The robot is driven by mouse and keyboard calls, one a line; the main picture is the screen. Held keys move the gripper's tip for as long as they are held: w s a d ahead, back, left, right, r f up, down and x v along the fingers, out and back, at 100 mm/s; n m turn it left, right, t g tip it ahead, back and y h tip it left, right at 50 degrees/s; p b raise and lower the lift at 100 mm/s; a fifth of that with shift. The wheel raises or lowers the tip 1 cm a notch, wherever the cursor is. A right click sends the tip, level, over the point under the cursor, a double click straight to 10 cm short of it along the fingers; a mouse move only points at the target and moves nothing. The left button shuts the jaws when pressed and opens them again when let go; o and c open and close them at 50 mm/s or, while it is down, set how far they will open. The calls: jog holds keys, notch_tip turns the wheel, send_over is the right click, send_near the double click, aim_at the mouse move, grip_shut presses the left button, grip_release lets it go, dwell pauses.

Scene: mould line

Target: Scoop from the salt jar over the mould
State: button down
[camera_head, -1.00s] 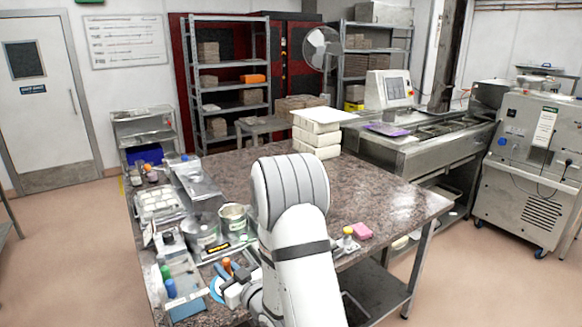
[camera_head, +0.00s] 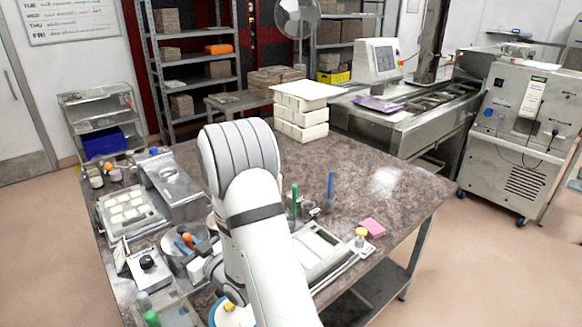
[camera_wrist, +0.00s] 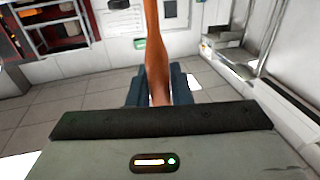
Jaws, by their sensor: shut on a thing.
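My gripper (camera_wrist: 160,92) is shut on a long orange-brown handle (camera_wrist: 156,50) that runs up and out of the top of the wrist view. The far end of the handle is out of that view. In the head view my own arm covers much of the worktop, and my gripper is not clear there. A white tray with square cavities (camera_head: 130,212) lies on the left of the table. A pale rectangular tray (camera_head: 318,252) lies right of my arm. I cannot tell which is the mould. I cannot pick out the salt jar for sure.
The stone-topped table (camera_head: 395,205) is clear at its right. A pink block (camera_head: 373,227) and a yellow-topped item (camera_head: 361,236) sit near its front edge. Green (camera_head: 294,203) and blue (camera_head: 330,186) upright items stand beyond the pale tray. White boxes (camera_head: 301,118) are stacked at the back.

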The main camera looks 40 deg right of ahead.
jog(key=shift+d, duration=0.15)
jog(key=s+d+r+m+h+b, duration=0.1)
jog(key=d+r, duration=0.4)
jog(key=d, duration=0.9)
jog(key=s+d+r+m+t+h+b, duration=0.1)
jog(key=s+d+r+h+b, duration=0.3)
jog(key=d, duration=1.1)
jog(key=shift+s+r+m+b, duration=0.75)
jog(key=shift+s+r, duration=0.1)
jog(key=shift+r, duration=0.15)
jog(key=shift+d, duration=0.1)
